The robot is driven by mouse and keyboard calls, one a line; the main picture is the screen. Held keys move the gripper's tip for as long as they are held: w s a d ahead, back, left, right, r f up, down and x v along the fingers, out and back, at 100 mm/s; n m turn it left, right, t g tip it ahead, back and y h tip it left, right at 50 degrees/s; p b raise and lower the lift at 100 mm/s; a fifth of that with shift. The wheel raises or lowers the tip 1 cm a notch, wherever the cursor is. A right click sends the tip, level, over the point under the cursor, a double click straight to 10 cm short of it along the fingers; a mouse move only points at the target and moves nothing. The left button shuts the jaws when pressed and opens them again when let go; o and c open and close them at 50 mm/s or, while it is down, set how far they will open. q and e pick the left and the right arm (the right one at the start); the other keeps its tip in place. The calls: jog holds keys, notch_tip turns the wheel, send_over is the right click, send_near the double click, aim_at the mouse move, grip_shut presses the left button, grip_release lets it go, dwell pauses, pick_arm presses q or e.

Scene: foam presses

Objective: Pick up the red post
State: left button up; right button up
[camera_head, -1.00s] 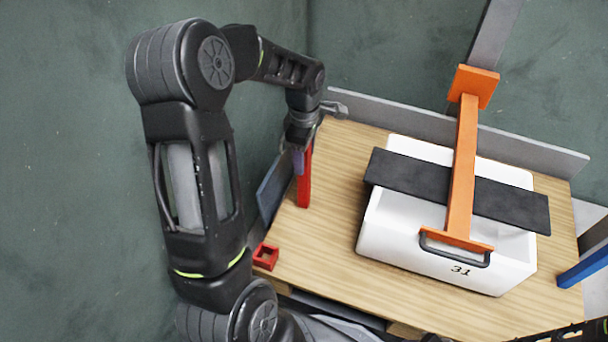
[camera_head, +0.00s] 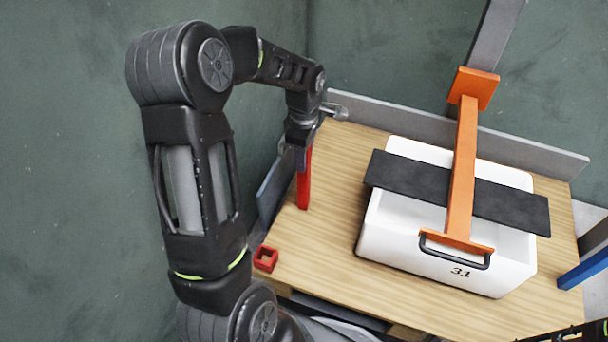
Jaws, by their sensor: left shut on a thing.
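The red post (camera_head: 304,186) stands upright near the left edge of the wooden table top. My left gripper (camera_head: 301,150) comes down on it from above and is shut on its upper end. The fingers hide the top of the post. The lower end looks to be at or close to the table; I cannot tell if it touches. My right gripper is not in view.
A small red square socket (camera_head: 265,258) sits at the table's front left corner. A white box (camera_head: 400,240) marked 31 stands on the wooden table (camera_head: 335,215), with a dark foam slab (camera_head: 415,178) and an orange press (camera_head: 463,170) over it. Grey rails edge the table.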

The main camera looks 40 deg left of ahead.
pick_arm(q)
grip_shut()
dwell(0.3)
dwell(0.6)
notch_tip(320, 180, up, 10)
jog(key=p, duration=0.3)
jog(key=shift+r, duration=0.1)
dwell(0.6)
